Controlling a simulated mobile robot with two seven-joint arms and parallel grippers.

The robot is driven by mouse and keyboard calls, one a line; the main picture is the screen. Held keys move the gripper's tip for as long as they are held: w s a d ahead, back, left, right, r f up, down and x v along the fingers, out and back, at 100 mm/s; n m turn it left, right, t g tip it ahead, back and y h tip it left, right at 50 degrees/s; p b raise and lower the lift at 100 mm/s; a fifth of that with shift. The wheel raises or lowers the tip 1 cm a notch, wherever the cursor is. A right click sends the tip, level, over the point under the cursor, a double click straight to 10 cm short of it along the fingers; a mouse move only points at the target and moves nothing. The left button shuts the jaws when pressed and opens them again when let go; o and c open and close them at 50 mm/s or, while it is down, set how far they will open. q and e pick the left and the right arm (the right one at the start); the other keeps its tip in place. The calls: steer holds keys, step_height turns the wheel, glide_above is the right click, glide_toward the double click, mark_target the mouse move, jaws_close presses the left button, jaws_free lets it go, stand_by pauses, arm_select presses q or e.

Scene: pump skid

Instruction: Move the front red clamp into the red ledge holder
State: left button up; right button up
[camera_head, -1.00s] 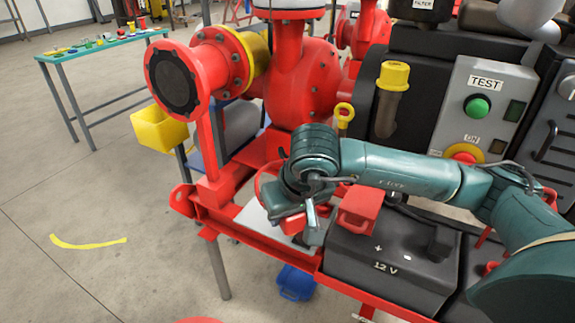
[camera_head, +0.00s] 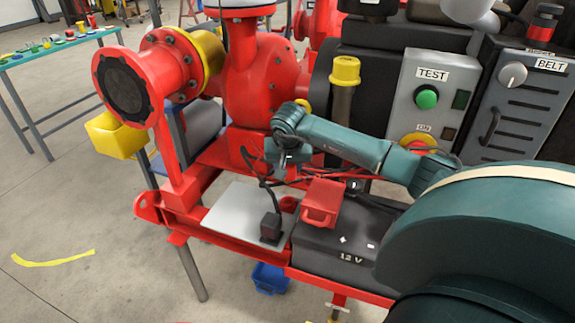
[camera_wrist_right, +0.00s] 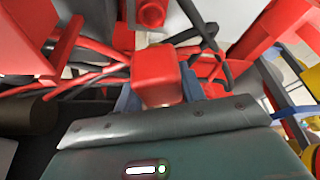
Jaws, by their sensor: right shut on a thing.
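My right gripper (camera_head: 287,158) is raised beside the pump's red base, behind the battery's back left corner. In the right wrist view its blue fingers (camera_wrist_right: 158,97) are shut on a red block-shaped clamp (camera_wrist_right: 156,77). My left gripper is not in view.
A black clamp (camera_head: 270,228) with a cable stands on the grey plate (camera_head: 232,212). Red and black cables (camera_wrist_right: 85,75) run close around the gripper. The control panel (camera_head: 428,95) stands behind my arm.

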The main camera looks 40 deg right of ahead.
steer(key=shift+f+b, duration=0.35)
steer(key=shift+f, duration=0.25)
step_height(320, 180, down, 2)
steer(key=shift+f+b, duration=0.25)
steer(key=shift+b, duration=0.7)
steer(key=shift+f+b, duration=0.6)
steer(key=shift+f, duration=0.45)
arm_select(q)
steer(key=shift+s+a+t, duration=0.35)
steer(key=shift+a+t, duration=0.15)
arm_select(e)
steer(key=shift+r, duration=0.2)
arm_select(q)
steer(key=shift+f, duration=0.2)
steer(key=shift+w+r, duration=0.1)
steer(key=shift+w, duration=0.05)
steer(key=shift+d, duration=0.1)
